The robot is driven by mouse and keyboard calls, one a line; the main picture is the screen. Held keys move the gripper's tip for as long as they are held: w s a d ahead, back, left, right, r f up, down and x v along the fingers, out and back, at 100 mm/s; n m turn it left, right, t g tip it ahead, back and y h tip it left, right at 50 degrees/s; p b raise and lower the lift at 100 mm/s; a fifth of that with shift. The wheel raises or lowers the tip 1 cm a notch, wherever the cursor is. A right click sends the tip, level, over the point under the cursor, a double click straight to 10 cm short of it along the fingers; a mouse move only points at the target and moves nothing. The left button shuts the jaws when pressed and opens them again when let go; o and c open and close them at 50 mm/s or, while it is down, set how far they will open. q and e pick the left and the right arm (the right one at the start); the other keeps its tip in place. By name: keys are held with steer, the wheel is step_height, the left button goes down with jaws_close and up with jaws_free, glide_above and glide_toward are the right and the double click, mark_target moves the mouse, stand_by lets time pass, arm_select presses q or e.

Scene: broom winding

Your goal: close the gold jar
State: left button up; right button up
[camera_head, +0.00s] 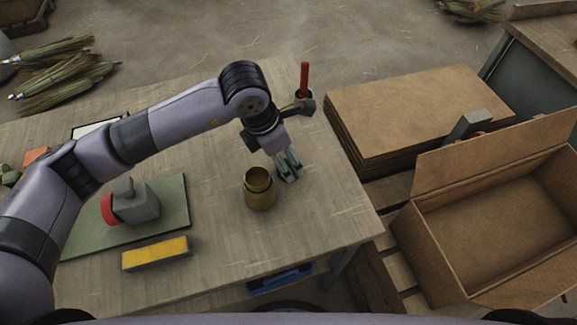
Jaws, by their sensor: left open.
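The gold jar (259,194) stands upright on the wooden table, right of the middle of the tabletop. Its round mouth faces up and looks open, with a darker inside. I cannot make out a separate lid. My left gripper (289,168) points down just to the right of and behind the jar. Its fingers are open and seem apart from the jar, with nothing visible between them. My right gripper is not in view.
A red-handled tool (304,78) stands upright behind my left wrist. A green mat (172,197) bears a grey block (139,207) with a red part. A yellow block (157,253) lies in front. Stacked cardboard (420,105) and an open box (500,230) are at right.

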arm_select(q)
steer(key=shift+a+p+x, duration=0.2)
steer(key=shift+p+x, duration=0.5)
steer(key=shift+x, duration=1.85)
steer(key=shift+w, duration=0.1)
steer(key=shift+c, duration=0.5)
steer(key=c, duration=0.8)
